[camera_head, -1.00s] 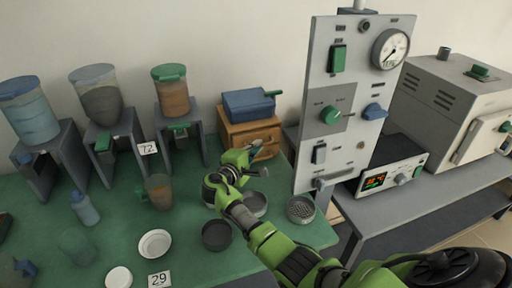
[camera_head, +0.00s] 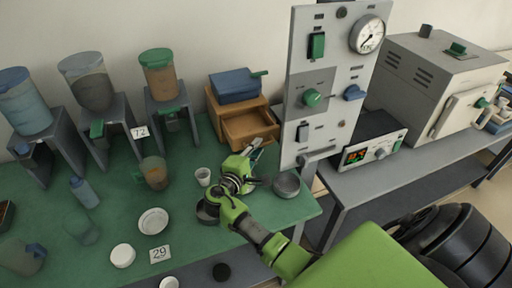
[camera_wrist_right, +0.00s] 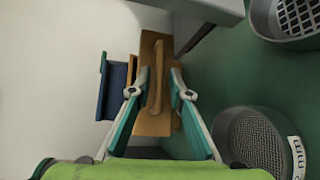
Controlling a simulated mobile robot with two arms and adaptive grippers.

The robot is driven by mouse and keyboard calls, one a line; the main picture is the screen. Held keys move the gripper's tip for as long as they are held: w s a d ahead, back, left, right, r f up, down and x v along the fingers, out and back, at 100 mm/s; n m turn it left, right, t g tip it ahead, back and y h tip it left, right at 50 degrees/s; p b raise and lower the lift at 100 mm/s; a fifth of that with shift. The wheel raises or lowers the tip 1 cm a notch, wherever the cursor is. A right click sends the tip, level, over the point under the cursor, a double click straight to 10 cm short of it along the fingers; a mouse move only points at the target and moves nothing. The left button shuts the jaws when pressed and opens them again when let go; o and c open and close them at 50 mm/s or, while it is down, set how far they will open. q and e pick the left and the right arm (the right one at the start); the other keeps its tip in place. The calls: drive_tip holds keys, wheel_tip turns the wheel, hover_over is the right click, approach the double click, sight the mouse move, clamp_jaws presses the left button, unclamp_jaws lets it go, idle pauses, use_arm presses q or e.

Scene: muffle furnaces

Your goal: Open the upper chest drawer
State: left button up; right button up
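The small wooden chest (camera_head: 216,113) stands at the back of the green table with a blue box on top. Its upper drawer (camera_head: 250,128) is pulled out and its hollow inside shows. My right gripper (camera_head: 257,160) is just in front of the drawer. In the right wrist view, the two fingers (camera_wrist_right: 160,76) are spread, with the drawer's wooden front (camera_wrist_right: 157,85) between and beyond them; I see no clear contact. The lower part of the chest is mostly hidden by the drawer and gripper. My left gripper is out of view.
A blue box (camera_head: 234,86) lies on the chest. A grey control panel (camera_head: 310,130) stands close on the right. A white cup (camera_head: 203,176), sieve bowls (camera_head: 286,185) and a white dish (camera_head: 153,221) are near my right arm. Dispensers (camera_head: 170,105) stand left.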

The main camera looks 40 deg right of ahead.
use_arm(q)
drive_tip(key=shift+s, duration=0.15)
use_arm(e)
drive_tip(key=v, duration=1.2)
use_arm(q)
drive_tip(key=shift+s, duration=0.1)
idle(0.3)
